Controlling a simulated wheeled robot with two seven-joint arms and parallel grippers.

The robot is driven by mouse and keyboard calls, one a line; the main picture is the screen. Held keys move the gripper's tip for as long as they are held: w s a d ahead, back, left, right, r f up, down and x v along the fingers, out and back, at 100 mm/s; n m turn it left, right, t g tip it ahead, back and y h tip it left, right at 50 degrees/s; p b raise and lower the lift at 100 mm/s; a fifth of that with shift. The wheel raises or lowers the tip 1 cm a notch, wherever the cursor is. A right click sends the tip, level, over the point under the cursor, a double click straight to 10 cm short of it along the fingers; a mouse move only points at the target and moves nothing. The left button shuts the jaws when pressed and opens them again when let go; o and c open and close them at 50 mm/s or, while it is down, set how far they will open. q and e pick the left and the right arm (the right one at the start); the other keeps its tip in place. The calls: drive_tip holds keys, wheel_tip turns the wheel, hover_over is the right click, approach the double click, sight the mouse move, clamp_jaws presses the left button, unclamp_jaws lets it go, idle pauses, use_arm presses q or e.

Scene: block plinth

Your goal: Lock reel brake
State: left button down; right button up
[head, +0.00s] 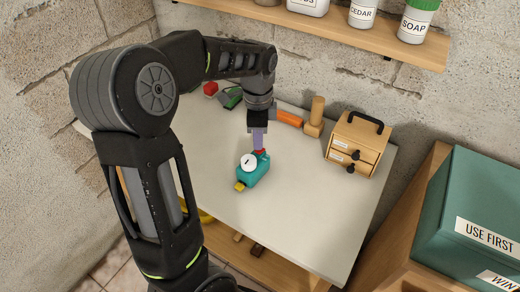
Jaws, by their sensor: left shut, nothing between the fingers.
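The reel (253,172) is a small teal body with a white round dial (248,162) on its side and a yellow tip (240,186) at its near left end. It sits on the pale table. A small red part (260,152) shows at its far upper end. My left gripper (259,147) points down with its purple fingers shut and empty, right at the red part. I cannot tell whether the fingers touch it. Which part is the brake is not clear. My right gripper is not in view.
A wooden drawer box (355,143) with a black handle stands at the right of the table (310,220). Behind are a wooden mallet (315,116), an orange-handled tool (289,118) and a red block (210,89). A shelf (340,32) holds jars above. The table's front right is clear.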

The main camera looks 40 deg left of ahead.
use_arm(q)
drive_tip(key=shift+f+b, duration=0.65)
drive_tip(key=shift+f, duration=0.35)
drive_tip(key=shift+r, duration=0.1)
idle(0.3)
wheel_tip(320, 180, up, 7)
drive_tip(key=p, duration=0.5)
drive_tip(key=shift+p, duration=0.4)
idle(0.4)
